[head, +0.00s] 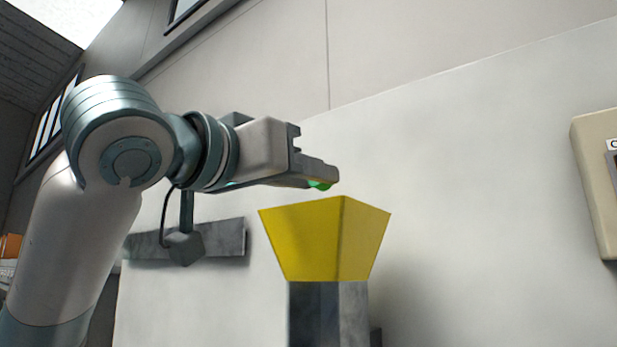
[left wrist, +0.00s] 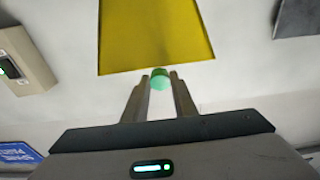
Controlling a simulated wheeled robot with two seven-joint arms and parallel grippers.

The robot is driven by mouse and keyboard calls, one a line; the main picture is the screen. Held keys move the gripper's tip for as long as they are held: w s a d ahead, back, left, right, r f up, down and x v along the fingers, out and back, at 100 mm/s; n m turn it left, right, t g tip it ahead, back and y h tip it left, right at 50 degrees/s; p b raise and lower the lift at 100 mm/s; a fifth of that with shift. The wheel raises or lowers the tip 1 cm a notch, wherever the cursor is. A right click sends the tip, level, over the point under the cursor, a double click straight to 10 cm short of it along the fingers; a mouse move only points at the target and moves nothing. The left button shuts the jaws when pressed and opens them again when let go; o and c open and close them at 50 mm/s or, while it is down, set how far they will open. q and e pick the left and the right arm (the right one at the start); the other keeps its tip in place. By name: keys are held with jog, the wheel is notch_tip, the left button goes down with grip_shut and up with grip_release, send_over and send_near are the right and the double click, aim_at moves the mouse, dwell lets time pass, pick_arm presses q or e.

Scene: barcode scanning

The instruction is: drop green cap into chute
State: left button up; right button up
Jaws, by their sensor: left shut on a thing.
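The green cap (head: 319,185) is at the tips of my left gripper (head: 318,178) in the head view, showing just below the fingers. In the left wrist view the cap (left wrist: 159,79) sits between the two fingertips, and my left gripper (left wrist: 160,82) is shut on it. The yellow funnel-shaped chute (head: 325,238) stands on a grey post, and the gripper tips are above its upper rim, toward the left side. The chute (left wrist: 155,38) also shows beyond the fingertips in the left wrist view. The inside of the chute is hidden. My right gripper is not in view.
A grey post (head: 328,312) carries the chute in front of a pale wall panel. A beige wall box (head: 597,185) is at the far right. A grey bar (head: 225,243) is on the wall behind my left arm. The space right of the chute looks clear.

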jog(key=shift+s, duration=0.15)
pick_arm(q)
jog(key=o, duration=1.1)
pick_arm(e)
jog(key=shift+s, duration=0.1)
pick_arm(q)
jog(key=shift+b+v, duration=0.55)
jog(key=shift+v, duration=0.25)
jog(key=b+v, duration=0.6)
jog(key=v, duration=0.9)
jog(key=shift+s+a+f, duration=0.2)
jog(key=shift+s+a, duration=0.05)
jog(key=shift+s, duration=0.05)
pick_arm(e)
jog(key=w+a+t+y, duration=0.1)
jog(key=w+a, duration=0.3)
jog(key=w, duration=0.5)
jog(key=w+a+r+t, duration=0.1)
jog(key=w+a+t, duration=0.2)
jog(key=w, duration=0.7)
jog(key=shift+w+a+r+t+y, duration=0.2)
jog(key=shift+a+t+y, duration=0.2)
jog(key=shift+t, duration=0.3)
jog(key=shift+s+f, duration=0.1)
